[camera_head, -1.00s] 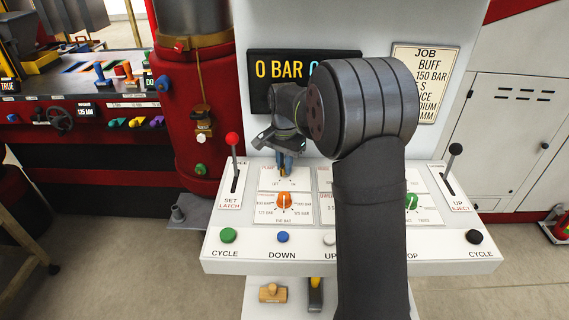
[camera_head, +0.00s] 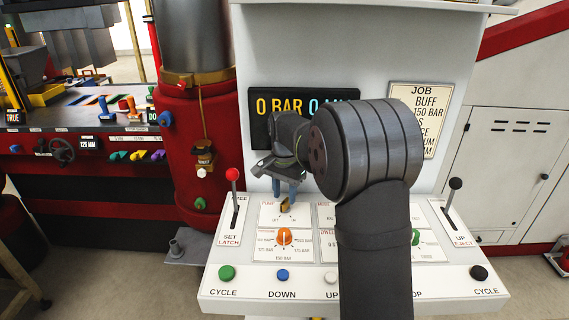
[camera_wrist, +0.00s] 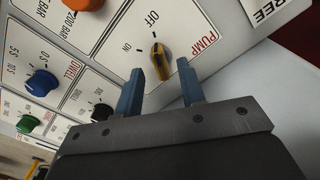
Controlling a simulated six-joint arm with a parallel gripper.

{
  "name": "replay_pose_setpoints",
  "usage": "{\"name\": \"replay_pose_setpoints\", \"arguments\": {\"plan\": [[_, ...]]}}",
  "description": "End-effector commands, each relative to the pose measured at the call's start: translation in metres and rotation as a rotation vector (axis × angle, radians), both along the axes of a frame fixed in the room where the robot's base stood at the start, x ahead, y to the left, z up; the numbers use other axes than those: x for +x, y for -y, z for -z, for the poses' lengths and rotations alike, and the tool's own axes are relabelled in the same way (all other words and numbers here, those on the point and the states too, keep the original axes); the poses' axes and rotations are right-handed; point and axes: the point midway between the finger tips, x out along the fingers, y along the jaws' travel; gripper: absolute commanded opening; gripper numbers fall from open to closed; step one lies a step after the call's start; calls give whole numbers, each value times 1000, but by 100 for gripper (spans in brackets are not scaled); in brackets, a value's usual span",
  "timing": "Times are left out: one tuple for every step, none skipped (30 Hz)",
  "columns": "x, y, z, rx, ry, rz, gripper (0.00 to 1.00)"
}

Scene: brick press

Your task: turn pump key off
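The pump key (camera_wrist: 160,62) is a yellow knob with dark parts on the white panel, beside the red PUMP label. It also shows in the head view (camera_head: 285,206). In the wrist view its long axis runs roughly toward the OFF mark, and the ON mark lies to its left; I cannot tell for certain which end is the pointer. My gripper (camera_wrist: 161,72) is open, with its two blue fingers apart and nothing between them. In the head view my gripper (camera_head: 285,188) is just above the key, apart from it.
An orange knob (camera_head: 284,237) sits just below the key. A red-tipped lever (camera_head: 232,175) stands left and a black-tipped lever (camera_head: 455,184) right. Push buttons, including a green one (camera_head: 227,272), line the front edge. My arm hides part of the panel's right half.

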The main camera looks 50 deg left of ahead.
Motion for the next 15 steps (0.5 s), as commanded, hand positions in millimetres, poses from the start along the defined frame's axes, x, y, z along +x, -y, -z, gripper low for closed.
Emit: {"name": "replay_pose_setpoints", "arguments": {"plan": [[0, -1, -12, 5, 3, 0, 36], [0, -1, -19, 4, 2, 0, 36], [1, -1, -29, 5, 3, 0, 36], [0, -1, -37, 5, 3, 0, 36], [0, -1, -44, 5, 3, 0, 36], [1, -1, -54, 5, 3, 0, 36], [0, -1, -62, 4, 2, 0, 36], [0, -1, -69, 5, 3, 0, 36], [0, -1, -79, 5, 3, 0, 36], [0, -1, -87, 5, 3, 0, 36], [0, -1, -93, 5, 3, 0, 36], [0, -1, -102, 4, 2, 0, 36], [0, -1, -108, 5, 3, 0, 36], [0, -1, -114, 4, 2, 0, 36], [0, -1, -121, 4, 2, 0, 36]]}}
